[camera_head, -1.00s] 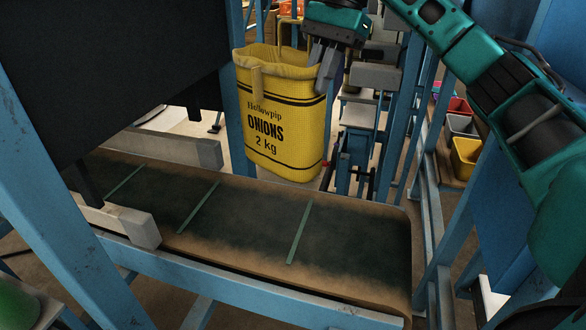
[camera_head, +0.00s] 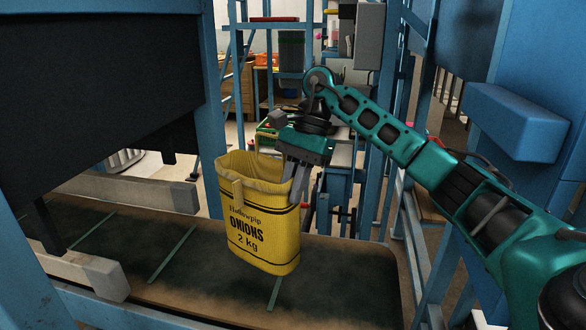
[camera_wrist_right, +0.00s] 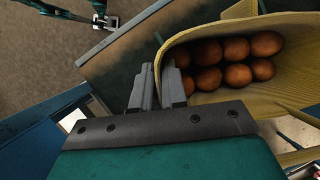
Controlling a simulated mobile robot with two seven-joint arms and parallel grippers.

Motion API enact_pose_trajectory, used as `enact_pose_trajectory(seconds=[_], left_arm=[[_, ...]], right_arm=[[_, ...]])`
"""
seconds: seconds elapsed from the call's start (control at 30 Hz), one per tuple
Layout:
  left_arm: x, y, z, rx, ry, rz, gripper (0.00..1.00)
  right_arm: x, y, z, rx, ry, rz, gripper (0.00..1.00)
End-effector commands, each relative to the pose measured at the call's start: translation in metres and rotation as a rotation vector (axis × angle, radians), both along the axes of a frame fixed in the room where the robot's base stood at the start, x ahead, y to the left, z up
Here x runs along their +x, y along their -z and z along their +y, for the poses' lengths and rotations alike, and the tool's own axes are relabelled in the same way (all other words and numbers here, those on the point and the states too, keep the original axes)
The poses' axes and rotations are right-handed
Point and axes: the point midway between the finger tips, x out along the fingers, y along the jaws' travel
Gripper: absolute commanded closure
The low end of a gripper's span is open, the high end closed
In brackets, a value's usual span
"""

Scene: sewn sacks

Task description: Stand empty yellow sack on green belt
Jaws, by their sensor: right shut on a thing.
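The yellow sack (camera_head: 262,222), printed "Hellowpip ONIONS 2 kg", hangs upright with a slight tilt over the green belt (camera_head: 190,275). Its mouth is open at the top. In the right wrist view the sack (camera_wrist_right: 290,35) holds several round brown onions (camera_wrist_right: 236,48), so it is not empty. My right gripper (camera_head: 305,188) is shut on the sack's rim at its right side; its fingers also show in the wrist view (camera_wrist_right: 158,72). I cannot tell whether the sack's bottom touches the belt. What looks like my left gripper (camera_wrist_right: 100,18) is small at the wrist view's top left.
Thin green slats cross the belt. A pale bar (camera_head: 80,272) lies over its near left side, and another (camera_head: 130,190) runs along its far left. A dark panel (camera_head: 90,90) hangs at the left. Blue posts stand around. The belt right of the sack is clear.

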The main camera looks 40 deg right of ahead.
Motion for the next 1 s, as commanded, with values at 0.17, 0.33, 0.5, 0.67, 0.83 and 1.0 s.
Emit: enact_pose_trajectory(seconds=[0.17,0.33,0.5,0.67,0.83,1.0], left_arm=[[0.001,-0.001,0.000,0.000,0.000,-0.002,0.57],[0.003,-0.001,0.000,0.000,0.000,-0.007,0.57],[0.005,-0.001,0.000,0.000,0.001,-0.010,0.57],[0.005,-0.001,0.000,-0.001,0.000,-0.010,0.57],[0.004,0.000,0.000,-0.001,0.000,-0.010,0.57],[0.004,0.000,0.000,-0.001,0.000,-0.009,0.57]], right_arm=[[0.002,0.001,0.000,0.008,0.000,-0.021,1.00],[0.002,0.014,0.000,0.008,0.000,-0.017,1.00],[0.002,0.035,0.001,0.009,0.000,-0.017,1.00],[0.002,0.043,0.001,0.008,0.000,-0.020,1.00],[0.000,0.050,0.000,-0.001,0.001,-0.001,0.87],[0.000,0.050,0.000,0.000,0.000,-0.001,0.71]])
